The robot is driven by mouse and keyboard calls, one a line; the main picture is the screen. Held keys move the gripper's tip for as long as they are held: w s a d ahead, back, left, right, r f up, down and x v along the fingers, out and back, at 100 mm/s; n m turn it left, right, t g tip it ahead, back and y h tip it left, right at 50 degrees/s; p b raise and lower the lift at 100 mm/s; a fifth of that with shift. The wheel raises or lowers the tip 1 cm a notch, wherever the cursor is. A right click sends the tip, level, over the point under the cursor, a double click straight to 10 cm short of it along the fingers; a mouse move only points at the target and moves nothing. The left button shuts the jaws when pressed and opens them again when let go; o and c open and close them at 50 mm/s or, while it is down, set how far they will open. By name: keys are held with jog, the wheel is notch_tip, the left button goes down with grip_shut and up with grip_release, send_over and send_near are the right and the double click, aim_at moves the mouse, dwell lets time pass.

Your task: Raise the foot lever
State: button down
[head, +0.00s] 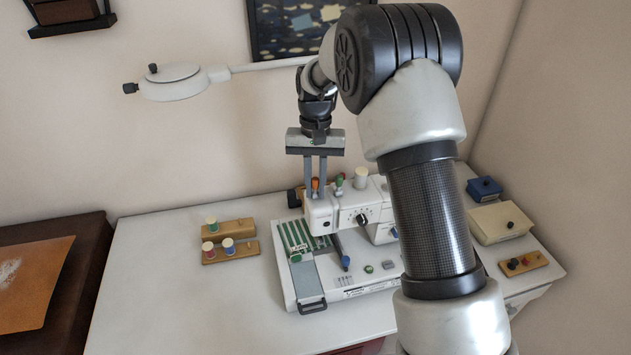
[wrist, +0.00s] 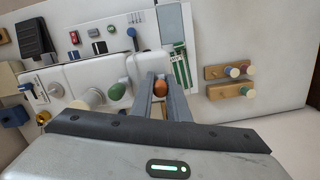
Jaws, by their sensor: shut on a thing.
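A white sewing machine (head: 320,215) stands on the white table. My gripper (head: 315,192) points down at the left end of its head and is shut on an orange knob (head: 316,184). In the wrist view the orange knob (wrist: 161,87) sits between my two grey fingers (wrist: 160,82). A lever with a blue handle (head: 345,262) stands in front of the head; it also shows in the wrist view (wrist: 131,33). No label shows which of these is the foot lever. The orange knob's lower part is hidden.
A green knob (head: 339,181) and a cream spool (head: 361,176) stand close right of my gripper. Wooden racks with spools (head: 228,230) lie left of the machine. A lamp arm (head: 265,66) reaches behind my wrist. The table's front left is clear.

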jog(key=shift+r, duration=0.1)
jog(key=c, duration=1.7)
grip_release()
jog(key=shift+w, duration=0.1)
jog(key=r, duration=0.5)
jog(key=w+r, duration=0.1)
jog(key=r, duration=0.5)
jog(key=w+r, duration=0.1)
jog(key=r, duration=0.5)
jog(key=shift+r+p, duration=0.1)
jog(key=shift+p, duration=0.3)
jog(key=shift+s, duration=0.1)
